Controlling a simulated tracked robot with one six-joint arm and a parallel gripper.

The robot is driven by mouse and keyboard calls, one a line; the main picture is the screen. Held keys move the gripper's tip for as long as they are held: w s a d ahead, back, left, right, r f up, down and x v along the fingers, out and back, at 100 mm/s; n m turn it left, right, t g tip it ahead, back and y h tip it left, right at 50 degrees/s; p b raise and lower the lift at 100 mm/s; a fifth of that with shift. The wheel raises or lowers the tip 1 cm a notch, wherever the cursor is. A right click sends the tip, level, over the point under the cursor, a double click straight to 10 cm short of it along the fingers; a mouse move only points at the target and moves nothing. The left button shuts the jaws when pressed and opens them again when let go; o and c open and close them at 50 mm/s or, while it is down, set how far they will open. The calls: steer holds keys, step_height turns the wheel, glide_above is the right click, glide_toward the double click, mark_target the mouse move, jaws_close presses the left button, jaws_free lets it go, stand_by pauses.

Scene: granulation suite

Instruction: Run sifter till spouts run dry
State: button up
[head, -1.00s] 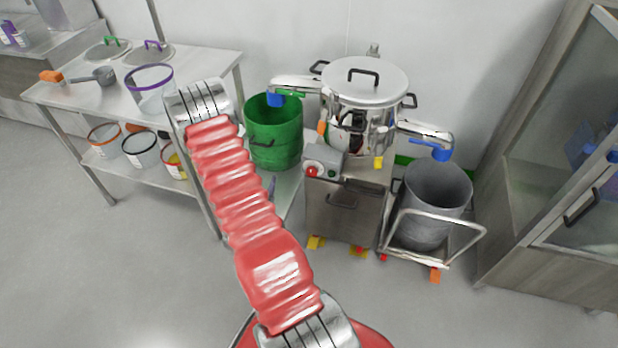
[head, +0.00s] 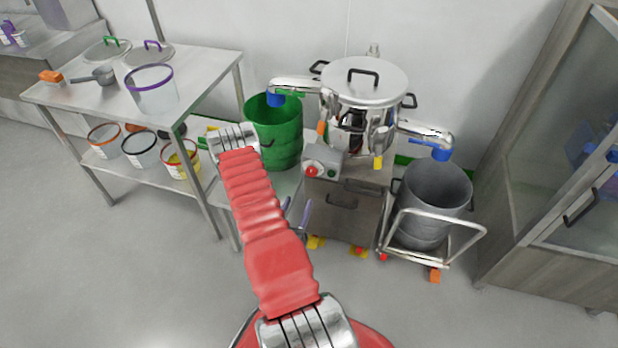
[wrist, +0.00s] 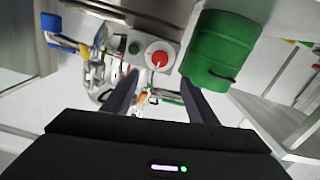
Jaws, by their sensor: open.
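The steel sifter (head: 364,85) stands lidded on a cabinet by the wall. Its left spout (head: 297,84) ends in a blue sleeve over the green drum (head: 275,140). Its right spout (head: 425,132) ends in a blue sleeve over the grey drum (head: 432,195). No falling material can be made out. The grey control box (head: 323,158) on the front carries a red button (head: 311,171) and a green button (head: 331,174). Both buttons also show in the wrist view, red (wrist: 159,58) and green (wrist: 134,47). My gripper (wrist: 159,80) is open and empty, apart from and facing the box.
The grey drum sits on a wheeled trolley (head: 470,240). A steel bench (head: 110,95) with a purple-rimmed tub (head: 152,95) stands left, with several tubs on its lower shelf. A glass-fronted cabinet (head: 560,210) stands right. The floor in front is clear.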

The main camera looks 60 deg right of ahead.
mark_target(312, 174)
steer(key=d, duration=0.4)
steer(key=w+d, duration=0.1)
steer(key=d, duration=0.4)
steer(key=w+d, duration=0.1)
steer(key=d, duration=0.3)
steer(key=shift+w+d, duration=0.1)
steer(key=shift+d, duration=0.2)
steer(key=shift+c, duration=0.4)
steer(key=c, duration=1)
steer(key=shift+m, duration=0.4)
steer(key=m, duration=1)
steer(key=shift+m, duration=0.3)
steer(key=m, duration=0.6)
steer(key=shift+s+f+m, duration=0.2)
steer(key=shift+s+m, duration=0.05)
steer(key=shift+m, duration=0.05)
